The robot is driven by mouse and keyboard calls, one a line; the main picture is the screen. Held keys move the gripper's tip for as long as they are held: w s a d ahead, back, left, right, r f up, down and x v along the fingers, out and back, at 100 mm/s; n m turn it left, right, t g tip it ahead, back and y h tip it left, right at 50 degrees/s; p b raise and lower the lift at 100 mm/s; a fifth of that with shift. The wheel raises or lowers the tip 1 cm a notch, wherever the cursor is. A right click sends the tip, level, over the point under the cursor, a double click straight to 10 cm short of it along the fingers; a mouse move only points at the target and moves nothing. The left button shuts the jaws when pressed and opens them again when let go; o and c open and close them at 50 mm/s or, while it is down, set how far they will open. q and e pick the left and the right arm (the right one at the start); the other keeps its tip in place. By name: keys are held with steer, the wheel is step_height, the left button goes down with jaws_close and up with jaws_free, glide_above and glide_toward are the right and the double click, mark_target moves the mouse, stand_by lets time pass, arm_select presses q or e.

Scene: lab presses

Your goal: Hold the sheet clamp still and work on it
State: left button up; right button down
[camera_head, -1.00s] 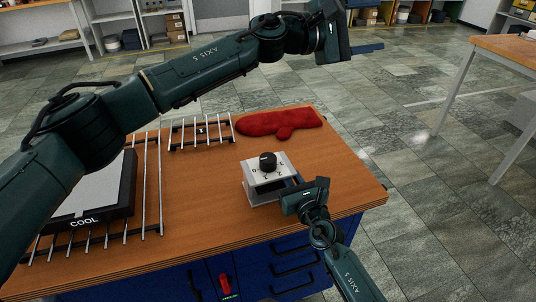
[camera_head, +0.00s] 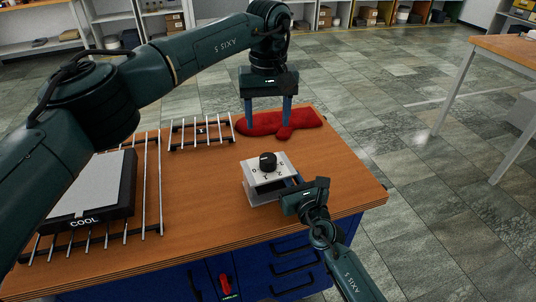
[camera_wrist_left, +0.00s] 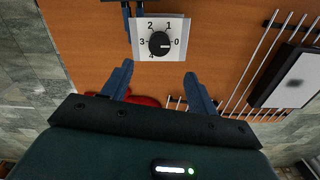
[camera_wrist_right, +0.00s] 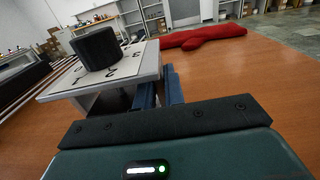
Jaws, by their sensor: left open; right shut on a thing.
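The sheet clamp (camera_head: 278,179) is a pale block with a numbered top plate and a black knob (camera_head: 267,160), standing upright on the wooden bench. In the left wrist view the knob (camera_wrist_left: 160,43) sits among the numbers 0 to 4, its mark seemingly towards 0. My right gripper (camera_head: 292,186) is shut on the clamp's near right side; the right wrist view shows its fingers against the body under the plate (camera_wrist_right: 140,70), the exact grip partly hidden. My left gripper (camera_head: 268,124) is open and empty, fingers down, above the red mitt behind the clamp, apart from the knob.
The red mitt (camera_head: 303,119) lies at the bench's back. A small wire rack (camera_head: 200,141) is left of it. A larger rack at left carries a dark-edged plate marked COOL (camera_head: 90,190). The bench top (camera_head: 200,205) is clear around the clamp's left.

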mark_target(268, 157)
arm_select(q)
step_height(268, 157, down, 11)
steer(key=shift+f, duration=0.15)
stand_by(0.4)
steer(key=c, duration=1)
